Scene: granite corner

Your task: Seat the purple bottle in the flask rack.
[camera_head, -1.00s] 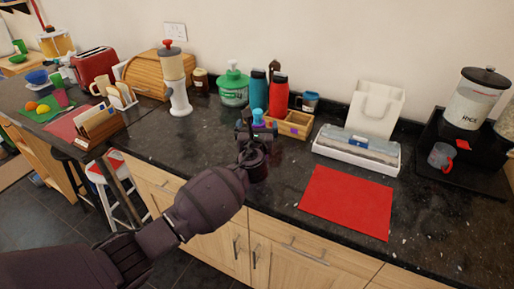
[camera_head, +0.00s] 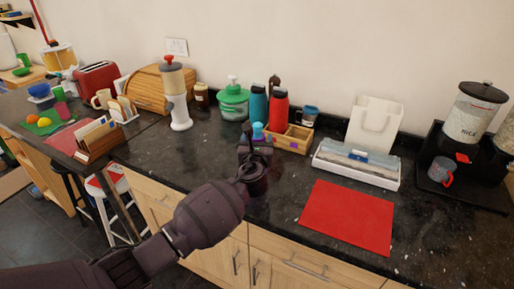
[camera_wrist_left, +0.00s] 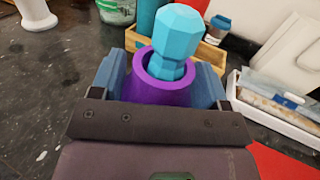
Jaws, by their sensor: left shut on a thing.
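My left gripper (camera_head: 255,148) is shut on the purple bottle (camera_wrist_left: 150,88), which stands upright between its fingers. The bottle's faceted light-blue top shows above the fingers in the wrist view (camera_wrist_left: 178,35) and in the head view (camera_head: 257,127); its lower part is hidden. The wooden flask rack (camera_head: 295,145) is on the counter just beyond and right of the gripper. In the wrist view the rack (camera_wrist_left: 210,58) shows behind the bottle, partly covered by it. The bottle looks apart from the rack. My right gripper is not in view.
A teal flask (camera_head: 258,103) and a red flask (camera_head: 280,108) stand at the rack's left end; whether they sit in it is unclear. A white tray (camera_head: 357,171) lies right of the rack. A red mat (camera_head: 347,217) lies front right. Dark counter left of the gripper is clear.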

